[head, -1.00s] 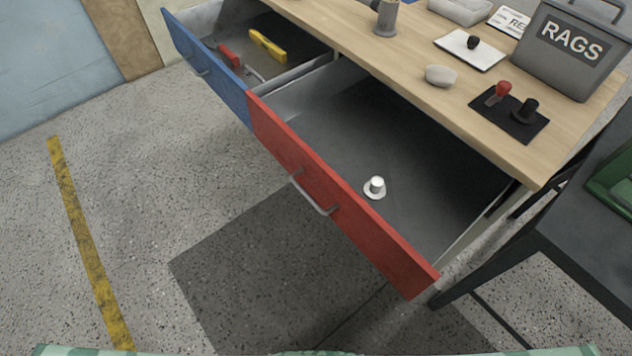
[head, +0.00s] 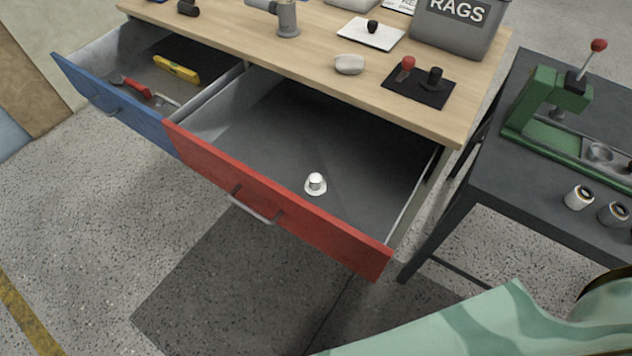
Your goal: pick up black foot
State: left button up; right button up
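A small black flanged piece, which looks like the black foot (head: 434,79), stands upright on a dark mat (head: 418,98) at the right front of the wooden workbench. A red-topped piece (head: 406,66) stands just left of it on the same mat. A similar white flanged piece (head: 316,183) sits in the open red-fronted drawer (head: 270,190). Another small black knob-like piece (head: 373,27) is on a white tray (head: 356,38) farther back. Neither of my grippers is in view.
The red-fronted drawer and a blue-fronted drawer (head: 110,105) stick out from the bench. A white bowl-like part (head: 349,64) and a RAGS bin (head: 455,28) are near the mat. A dark table with a green press (head: 550,115) stands at right.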

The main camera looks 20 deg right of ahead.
aim_at(432, 83)
jog(key=k+z, duration=0.1)
jog(key=z, duration=1.1)
jog(key=l+z, duration=0.25)
jog(key=l, duration=0.45)
